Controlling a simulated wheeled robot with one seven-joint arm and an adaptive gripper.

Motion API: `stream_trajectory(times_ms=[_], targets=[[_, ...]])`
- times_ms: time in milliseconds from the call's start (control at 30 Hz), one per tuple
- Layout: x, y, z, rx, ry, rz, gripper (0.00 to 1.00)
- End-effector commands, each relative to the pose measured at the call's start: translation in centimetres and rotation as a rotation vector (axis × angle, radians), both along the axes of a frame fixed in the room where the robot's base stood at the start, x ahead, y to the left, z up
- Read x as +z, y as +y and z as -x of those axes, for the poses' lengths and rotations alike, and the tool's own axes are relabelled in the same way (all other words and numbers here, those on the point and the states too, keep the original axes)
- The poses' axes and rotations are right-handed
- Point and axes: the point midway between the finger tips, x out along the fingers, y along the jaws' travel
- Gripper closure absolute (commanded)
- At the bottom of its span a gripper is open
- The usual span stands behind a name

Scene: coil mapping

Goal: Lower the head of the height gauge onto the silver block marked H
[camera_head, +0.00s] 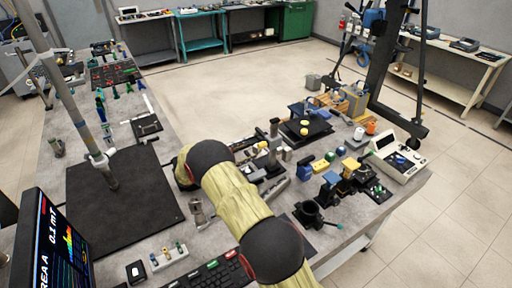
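My arm, in a yellowish sleeve with black joints, reaches from the bottom edge up to the middle of the bench in the head view. Its far end is hidden behind the arm itself, so my gripper does not show. I cannot pick out the height gauge for certain. Several small dark and metallic pieces (272,170) stand on the bench just right of my arm, partly covered by it. A small silver object (198,212) stands left of my arm. No H mark can be read on any block at this size.
A tall grey post (82,118) rises over a black mat (125,200) on the left. A monitor (60,245) and a keyboard (222,274) are at the front. The right side of the bench is crowded with tools and a white meter (397,158).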

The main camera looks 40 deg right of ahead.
Motion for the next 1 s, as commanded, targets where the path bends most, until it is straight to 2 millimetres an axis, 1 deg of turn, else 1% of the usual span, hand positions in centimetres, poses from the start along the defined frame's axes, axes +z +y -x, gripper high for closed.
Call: stream_trajectory(times_ms=[200,333,433,600,833,1000], targets=[[-0.1,-3.4,0.3,-0.004,-0.001,-0.001,0.61],[-0.1,-5.3,0.4,-0.003,-0.001,-0.003,0.61],[0.0,-6.2,0.4,-0.002,-0.001,-0.002,0.61],[0.0,-7.0,0.5,-0.001,0.000,-0.001,0.61],[0.0,-7.0,0.5,-0.001,0.000,-0.002,0.61],[0.0,-7.0,0.5,-0.001,0.000,-0.003,0.71]])
